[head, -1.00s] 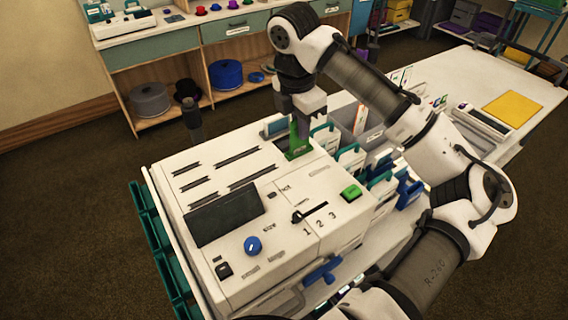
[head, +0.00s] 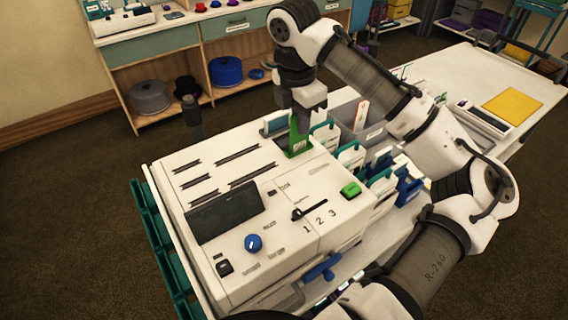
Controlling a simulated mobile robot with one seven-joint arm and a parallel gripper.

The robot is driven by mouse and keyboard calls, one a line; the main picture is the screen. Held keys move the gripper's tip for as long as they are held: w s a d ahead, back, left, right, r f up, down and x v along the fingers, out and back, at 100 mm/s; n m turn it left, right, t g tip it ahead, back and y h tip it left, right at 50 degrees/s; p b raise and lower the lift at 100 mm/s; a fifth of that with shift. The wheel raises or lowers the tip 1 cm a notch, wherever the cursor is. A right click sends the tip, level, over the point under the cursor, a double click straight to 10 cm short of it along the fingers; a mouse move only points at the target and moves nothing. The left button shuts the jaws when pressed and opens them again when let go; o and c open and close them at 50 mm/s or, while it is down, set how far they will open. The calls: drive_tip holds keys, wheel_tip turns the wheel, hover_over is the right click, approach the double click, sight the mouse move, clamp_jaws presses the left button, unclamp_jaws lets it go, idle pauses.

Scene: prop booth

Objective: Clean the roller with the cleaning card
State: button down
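A white machine (head: 290,235) has several dark slots, a dark screen, a blue knob and a green button on top. A green card (head: 299,138) stands upright at a green-edged slot at the machine's far right corner. My gripper (head: 302,112) points down over that slot and is shut on the card's upper end. The card's lower end is down at the slot; how deep it sits cannot be told. The roller is not visible.
Several cards with teal and blue handles (head: 350,155) stand in a rack along the machine's right side. A grey bin (head: 345,120) stands behind them. A yellow sheet (head: 512,106) lies on the white table. A shelf unit with spools (head: 227,72) stands behind.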

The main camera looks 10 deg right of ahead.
drive_tip(key=shift+r, duration=2.75)
